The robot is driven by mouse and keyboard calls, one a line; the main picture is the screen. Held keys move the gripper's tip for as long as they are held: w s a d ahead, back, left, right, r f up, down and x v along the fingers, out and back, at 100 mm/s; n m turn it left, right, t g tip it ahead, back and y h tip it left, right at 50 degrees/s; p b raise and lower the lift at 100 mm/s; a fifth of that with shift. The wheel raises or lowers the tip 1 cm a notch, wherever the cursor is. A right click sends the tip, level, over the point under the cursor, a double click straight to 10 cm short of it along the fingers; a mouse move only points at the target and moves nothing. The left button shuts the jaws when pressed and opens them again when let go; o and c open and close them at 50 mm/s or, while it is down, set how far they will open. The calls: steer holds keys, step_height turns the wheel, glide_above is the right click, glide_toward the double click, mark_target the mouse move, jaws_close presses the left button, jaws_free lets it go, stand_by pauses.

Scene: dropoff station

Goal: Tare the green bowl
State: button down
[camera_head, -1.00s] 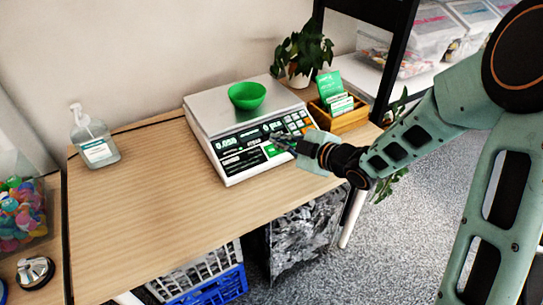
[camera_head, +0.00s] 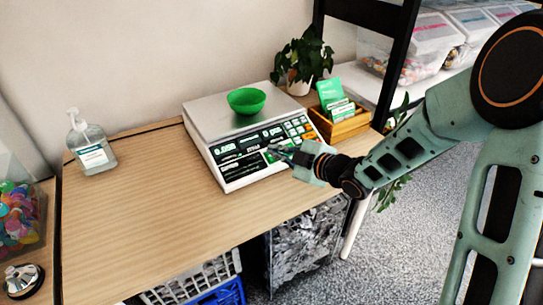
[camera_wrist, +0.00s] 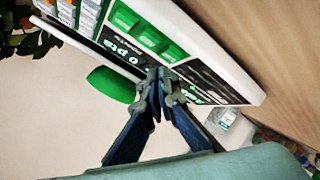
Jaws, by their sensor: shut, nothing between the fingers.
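The green bowl (camera_head: 246,100) sits upright on the metal plate of the white scale (camera_head: 232,180). In the wrist view the bowl (camera_wrist: 110,84) shows behind the scale's panel (camera_wrist: 192,62). The panel has dark displays, orange and white keys, and a green key area (camera_wrist: 150,36). My gripper (camera_head: 276,151) is shut and empty, with its tips at the front panel near the green area. In the wrist view the closed fingertips (camera_wrist: 160,80) overlap the panel's display strip. I cannot tell whether they touch it.
A soap bottle (camera_head: 91,146) stands at the table's left. A wooden box with green cards (camera_head: 342,122) and a potted plant (camera_head: 303,58) stand right of and behind the scale. The front of the wooden table (camera_head: 160,225) is clear.

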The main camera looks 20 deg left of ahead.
stand_by(0.8)
steer(key=shift+w+a+f+b, duration=0.1)
steer(key=shift+a+f+b, duration=0.05)
steer(key=shift+f+b, duration=0.3)
steer(key=shift+w+a+f+b, duration=0.1)
steer(key=shift+f+b, duration=0.2)
steer(key=shift+b, duration=0.2)
stand_by(0.3)
stand_by(0.4)
steer(key=shift+s+d+r+p, duration=0.1)
steer(key=shift+d+r+p, duration=0.05)
steer(key=shift+r+p, duration=0.2)
steer(key=shift+s+d+r+p, duration=0.1)
steer(key=shift+r+p, duration=0.1)
steer(key=shift+r, duration=0.2)
steer(key=r+p, duration=0.1)
steer(key=s+d+r+p, duration=0.1)
steer(key=r, duration=0.1)
steer(key=r+p, duration=0.1)
steer(key=shift+s+d+r+p, duration=0.15)
steer(key=shift+d+r+p, duration=0.15)
steer(key=shift+p, duration=0.05)
stand_by(0.5)
